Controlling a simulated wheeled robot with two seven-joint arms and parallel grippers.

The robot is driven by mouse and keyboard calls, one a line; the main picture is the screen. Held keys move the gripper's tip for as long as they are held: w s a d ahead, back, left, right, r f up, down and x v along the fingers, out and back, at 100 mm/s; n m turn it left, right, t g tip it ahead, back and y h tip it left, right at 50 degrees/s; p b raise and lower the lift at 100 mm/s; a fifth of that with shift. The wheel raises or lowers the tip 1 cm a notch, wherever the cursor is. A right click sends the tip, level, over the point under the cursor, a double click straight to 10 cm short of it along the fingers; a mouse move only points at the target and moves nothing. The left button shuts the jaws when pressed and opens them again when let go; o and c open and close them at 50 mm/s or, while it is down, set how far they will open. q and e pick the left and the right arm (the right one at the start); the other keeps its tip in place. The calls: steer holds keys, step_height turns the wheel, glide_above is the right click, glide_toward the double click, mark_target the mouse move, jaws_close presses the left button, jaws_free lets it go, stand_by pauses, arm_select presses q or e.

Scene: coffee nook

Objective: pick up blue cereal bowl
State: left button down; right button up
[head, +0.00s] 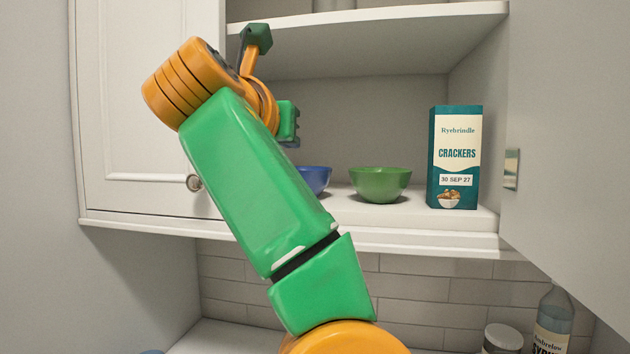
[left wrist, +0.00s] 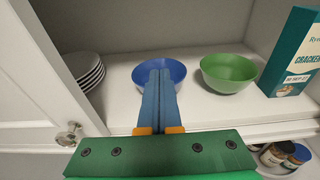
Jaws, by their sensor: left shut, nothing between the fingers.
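The blue cereal bowl (head: 317,178) stands upright on the lower cupboard shelf, partly hidden behind my arm in the head view. It also shows in the left wrist view (left wrist: 142,76), where my fingers cover its middle. My left gripper (left wrist: 160,74) is shut and empty, its two fingers together and pointing toward the bowl. In the head view its fingers are mostly hidden by my arm. Whether the fingertips touch the bowl cannot be told. My right gripper is in neither view.
A green bowl (head: 380,184) stands close to the right of the blue one, with a crackers box (head: 455,160) farther right. White stacked plates (left wrist: 86,72) stand left. A cupboard door (head: 145,110) and an upper shelf (head: 370,38) bound the space. Jars and a bottle (head: 553,325) stand below.

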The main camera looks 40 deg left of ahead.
arm_select(q)
steer(key=f, duration=0.2)
steer(key=f+b, duration=0.1)
steer(key=shift+w+a, duration=0.35)
steer(key=shift+w, duration=0.05)
steer(key=w+p, duration=0.1)
steer(key=w+a+p, duration=0.1)
steer(key=w+r, duration=0.1)
steer(key=shift+a+r+p, duration=0.1)
steer(key=shift+a+p, duration=0.15)
steer(key=shift+p, duration=0.15)
steer(key=p+x, duration=0.1)
steer(key=x, duration=0.2)
steer(key=p+x, duration=0.4)
steer(key=x, duration=0.1)
steer(key=shift+w+a+r, duration=0.2)
steer(key=shift+w+r, duration=0.15)
step_height(320, 180, down, 2)
steer(key=shift+s+f+b, duration=0.1)
steer(key=shift+b, duration=0.4)
steer(key=shift+s+d, duration=0.15)
steer(key=shift+d, duration=0.05)
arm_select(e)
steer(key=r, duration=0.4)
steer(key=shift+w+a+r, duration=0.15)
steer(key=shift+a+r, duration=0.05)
